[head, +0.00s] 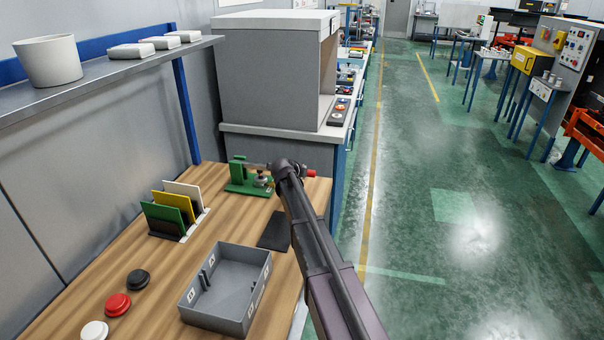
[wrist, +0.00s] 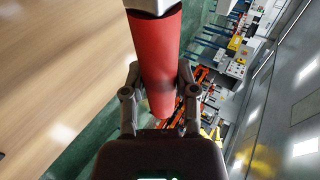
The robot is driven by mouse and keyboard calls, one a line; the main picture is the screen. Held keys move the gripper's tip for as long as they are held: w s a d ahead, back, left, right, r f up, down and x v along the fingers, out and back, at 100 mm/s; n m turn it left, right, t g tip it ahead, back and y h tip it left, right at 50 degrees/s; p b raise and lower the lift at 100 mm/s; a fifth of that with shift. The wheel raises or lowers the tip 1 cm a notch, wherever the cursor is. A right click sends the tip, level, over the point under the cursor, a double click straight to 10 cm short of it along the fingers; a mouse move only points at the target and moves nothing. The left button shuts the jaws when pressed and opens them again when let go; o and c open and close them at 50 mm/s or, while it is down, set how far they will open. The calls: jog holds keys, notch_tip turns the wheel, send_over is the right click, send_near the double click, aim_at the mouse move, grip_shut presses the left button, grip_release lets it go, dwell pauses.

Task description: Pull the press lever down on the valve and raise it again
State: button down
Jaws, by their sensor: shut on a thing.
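The green valve press (head: 243,178) stands at the far end of the wooden bench in the head view. Its metal lever runs to the right behind my arm and ends in a red handle (head: 311,173). In the wrist view the red handle (wrist: 158,55) fills the upper middle, with a pale metal end at the top. My gripper (wrist: 158,80) has a finger on each side of the handle and is shut on it. In the head view my arm covers part of the lever and the fingers.
A grey tray (head: 228,287) and a dark pad (head: 275,231) lie on the bench. A rack of coloured plates (head: 178,210) stands to the left. Black, red and white round caps (head: 117,305) lie at front left. A grey cabinet (head: 270,75) stands behind the press. Green floor is open to the right.

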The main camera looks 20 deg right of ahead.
jog(key=shift+c, duration=1.9)
grip_release()
jog(key=shift+r, duration=0.15)
